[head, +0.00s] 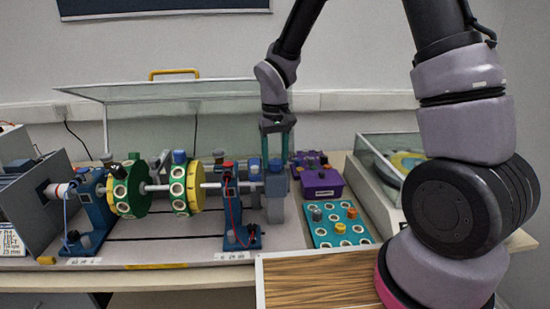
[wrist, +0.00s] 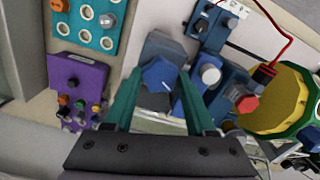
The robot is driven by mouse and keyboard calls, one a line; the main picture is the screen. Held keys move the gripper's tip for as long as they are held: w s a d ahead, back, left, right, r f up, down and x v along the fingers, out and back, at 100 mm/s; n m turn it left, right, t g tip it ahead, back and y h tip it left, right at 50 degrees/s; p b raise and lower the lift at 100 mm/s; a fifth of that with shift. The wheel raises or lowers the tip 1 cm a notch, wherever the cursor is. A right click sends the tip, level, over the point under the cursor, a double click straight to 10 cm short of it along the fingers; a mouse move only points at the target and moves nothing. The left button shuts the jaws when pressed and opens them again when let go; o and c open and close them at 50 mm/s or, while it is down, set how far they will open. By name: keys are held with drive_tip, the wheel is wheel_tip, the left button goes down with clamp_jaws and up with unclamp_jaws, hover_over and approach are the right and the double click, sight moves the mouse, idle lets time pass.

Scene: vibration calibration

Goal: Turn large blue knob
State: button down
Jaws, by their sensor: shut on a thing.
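The large blue knob (wrist: 159,75) is a faceted blue knob on top of a grey block (wrist: 161,47) in the wrist view. My gripper (wrist: 160,82) has its two green fingers on either side of the knob and is shut on it. In the head view my gripper (head: 278,158) reaches down from above onto the blue knob (head: 275,165) at the right end of the shaft rig. The fingers partly hide the knob there, and its exact angle is hard to tell.
A purple box (head: 322,184) with small knobs and a teal panel (head: 340,228) lie right of the rig. Blue stands (head: 236,205) and yellow-green discs (head: 187,185) are to the left. A clear raised cover (head: 180,92) stands behind. A wooden surface (head: 315,280) is in front.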

sight(276, 161)
drive_tip(key=n, duration=0.5)
drive_tip(key=shift+n, duration=0.4)
idle(0.4)
drive_tip(key=shift+c, duration=1.1)
unclamp_jaws()
drive_tip(key=shift+r, duration=0.1)
wheel_tip(276, 161, up, 11)
drive_tip(key=shift+d, duration=0.1)
